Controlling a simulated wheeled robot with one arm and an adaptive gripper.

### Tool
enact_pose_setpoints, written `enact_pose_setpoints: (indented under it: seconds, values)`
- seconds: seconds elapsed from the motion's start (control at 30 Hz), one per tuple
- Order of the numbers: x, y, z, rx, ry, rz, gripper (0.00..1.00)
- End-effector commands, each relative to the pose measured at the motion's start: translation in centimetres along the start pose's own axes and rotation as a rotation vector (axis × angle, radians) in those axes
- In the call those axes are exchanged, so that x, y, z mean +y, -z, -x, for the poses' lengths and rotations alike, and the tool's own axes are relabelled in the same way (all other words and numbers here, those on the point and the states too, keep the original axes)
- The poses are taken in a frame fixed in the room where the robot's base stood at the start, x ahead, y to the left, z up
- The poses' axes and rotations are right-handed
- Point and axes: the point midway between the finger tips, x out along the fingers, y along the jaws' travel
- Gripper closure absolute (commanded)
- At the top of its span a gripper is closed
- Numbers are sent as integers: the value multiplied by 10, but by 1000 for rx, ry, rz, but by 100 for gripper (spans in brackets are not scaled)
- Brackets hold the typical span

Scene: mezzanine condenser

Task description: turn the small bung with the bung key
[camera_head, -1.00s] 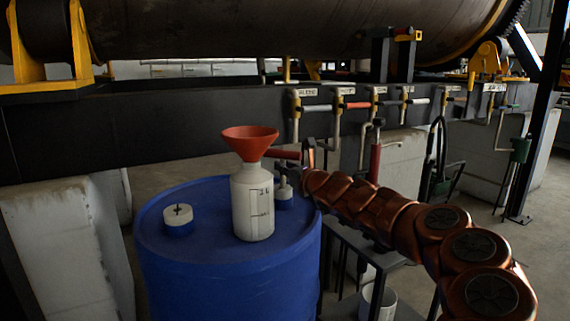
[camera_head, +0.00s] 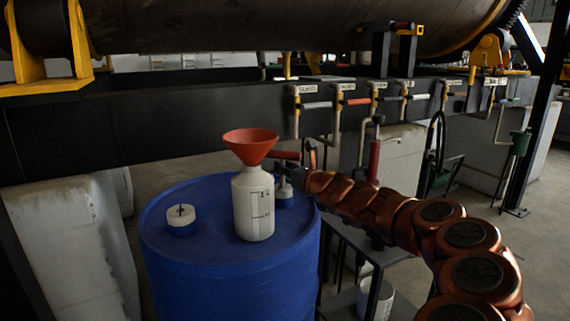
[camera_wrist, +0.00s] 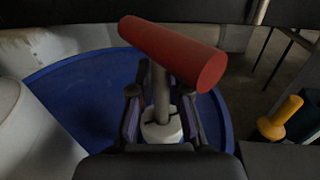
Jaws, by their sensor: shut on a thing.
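The bung key has a red bar handle (camera_wrist: 175,52) and a grey shaft (camera_wrist: 160,92). My gripper (camera_wrist: 162,95) is shut on the key, one finger on each side of the shaft below the handle. The shaft stands nearly upright and its lower end meets the slotted white top of the small bung (camera_wrist: 162,128). I cannot tell how deep it sits. In the head view the small bung (camera_head: 284,198) is on the blue drum (camera_head: 215,265), just right of the white bottle, and the red handle (camera_head: 286,155) shows above it. My fingers are mostly hidden there.
A white bottle (camera_head: 253,208) with a red funnel (camera_head: 250,145) stands on the drum close to the small bung. A larger bung (camera_head: 181,220) with a slotted white top is at left. Labelled pipes with handles line the dark beam (camera_head: 190,125) behind.

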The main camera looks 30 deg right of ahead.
Motion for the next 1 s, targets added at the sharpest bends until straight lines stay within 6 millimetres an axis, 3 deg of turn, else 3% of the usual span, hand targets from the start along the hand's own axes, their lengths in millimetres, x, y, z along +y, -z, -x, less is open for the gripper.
enact_pose_setpoints:
  seconds: [1.0]
  values:
    - [-2,-2,0,0,-63,0,100]
